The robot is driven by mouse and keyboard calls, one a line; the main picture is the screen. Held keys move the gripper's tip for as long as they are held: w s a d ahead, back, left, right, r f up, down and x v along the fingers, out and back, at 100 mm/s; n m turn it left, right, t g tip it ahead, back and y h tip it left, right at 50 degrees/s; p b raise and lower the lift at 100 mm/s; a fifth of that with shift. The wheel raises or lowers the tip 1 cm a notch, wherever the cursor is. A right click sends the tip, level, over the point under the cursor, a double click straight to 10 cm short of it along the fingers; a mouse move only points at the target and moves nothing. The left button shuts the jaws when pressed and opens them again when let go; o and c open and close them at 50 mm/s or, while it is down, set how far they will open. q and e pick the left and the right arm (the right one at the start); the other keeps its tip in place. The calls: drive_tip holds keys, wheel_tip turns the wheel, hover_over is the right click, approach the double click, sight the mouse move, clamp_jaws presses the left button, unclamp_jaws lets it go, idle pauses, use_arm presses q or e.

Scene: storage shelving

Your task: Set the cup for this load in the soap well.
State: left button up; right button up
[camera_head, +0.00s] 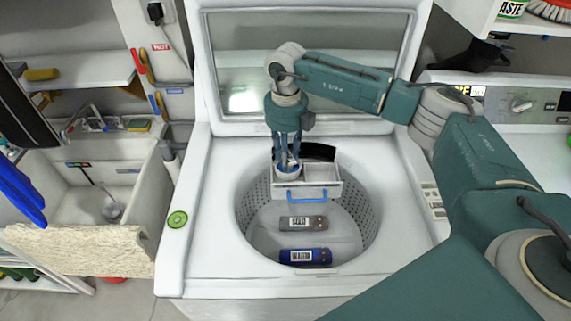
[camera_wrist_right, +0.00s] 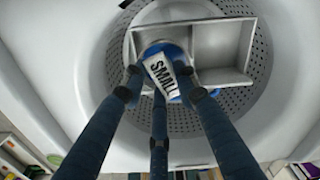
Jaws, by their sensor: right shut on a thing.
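The soap tray (camera_head: 322,174) has two compartments and a blue handle. The cup is at the left compartment; I cannot tell whether it touches the floor. The right compartment (camera_wrist_right: 222,47) is empty. My left gripper is not in view.
A grey labelled object (camera_head: 303,223) and a blue labelled object (camera_head: 306,257) lie in the washer drum (camera_head: 347,234). The raised lid (camera_head: 240,65) stands behind my right arm. A sink (camera_head: 128,180) is at left, another machine (camera_head: 520,108) at right.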

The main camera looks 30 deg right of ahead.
drive_tip(key=shift+f, duration=0.7)
wheel_tip(320, 180, down, 4)
drive_tip(key=shift+r+p, duration=0.25)
drive_tip(key=shift+p, duration=0.35)
drive_tip(key=shift+f, duration=0.15)
drive_tip(key=shift+f, duration=0.2)
drive_tip(key=o, duration=0.9)
drive_tip(key=shift+c, duration=0.2)
drive_tip(key=shift+r, duration=0.1)
